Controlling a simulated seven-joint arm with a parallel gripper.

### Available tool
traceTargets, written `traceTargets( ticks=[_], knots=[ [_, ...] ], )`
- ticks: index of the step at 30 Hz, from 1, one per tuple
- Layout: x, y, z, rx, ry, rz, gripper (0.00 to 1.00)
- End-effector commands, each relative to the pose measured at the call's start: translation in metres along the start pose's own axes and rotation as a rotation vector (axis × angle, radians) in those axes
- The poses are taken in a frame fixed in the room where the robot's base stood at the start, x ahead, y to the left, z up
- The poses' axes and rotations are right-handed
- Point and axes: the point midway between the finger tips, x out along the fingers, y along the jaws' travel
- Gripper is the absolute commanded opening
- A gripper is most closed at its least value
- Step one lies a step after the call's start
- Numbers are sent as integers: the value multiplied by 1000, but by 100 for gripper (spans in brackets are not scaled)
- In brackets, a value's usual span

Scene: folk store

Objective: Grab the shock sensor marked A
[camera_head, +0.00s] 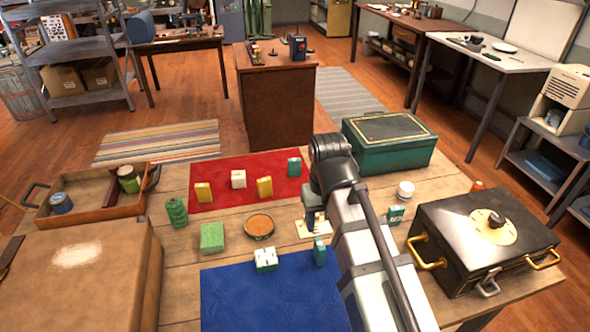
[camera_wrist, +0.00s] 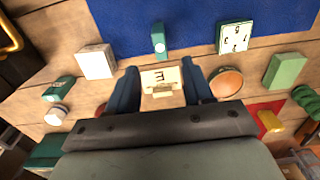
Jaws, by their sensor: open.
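My gripper (camera_wrist: 160,72) is open, pointing down over the table. Between its fingers, in the wrist view, is a small cream plate with a dark mark (camera_wrist: 161,78) that looks like an E or a turned letter; in the head view the plate (camera_head: 316,231) lies partly hidden under my gripper (camera_head: 314,218). I cannot tell whether the fingers touch it. Small teal boxes stand nearby, one on the blue mat (camera_head: 319,251), one right of my arm (camera_head: 395,215), one on the red mat (camera_head: 294,167). I can read no A on anything.
Close by are an orange-filled dish (camera_head: 259,227), a marked white-and-green block (camera_head: 265,260), a green block (camera_head: 212,238), and a white box (camera_wrist: 97,62). A green chest (camera_head: 388,150) and black case (camera_head: 450,250) stand right. The blue mat (camera_head: 270,300) is mostly clear.

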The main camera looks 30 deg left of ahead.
Motion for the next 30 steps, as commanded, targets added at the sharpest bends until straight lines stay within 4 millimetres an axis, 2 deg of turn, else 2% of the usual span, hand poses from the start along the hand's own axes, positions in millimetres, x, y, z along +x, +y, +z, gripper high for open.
traceTargets(
  ticks=[20,23,26,30],
  knots=[
    [5,3,-2,5,-9,0,51],
    [8,5,-18,9,-22,0,51],
    [7,8,-50,13,-36,-1,51],
    [6,12,-106,17,-55,-1,51]
  ],
)
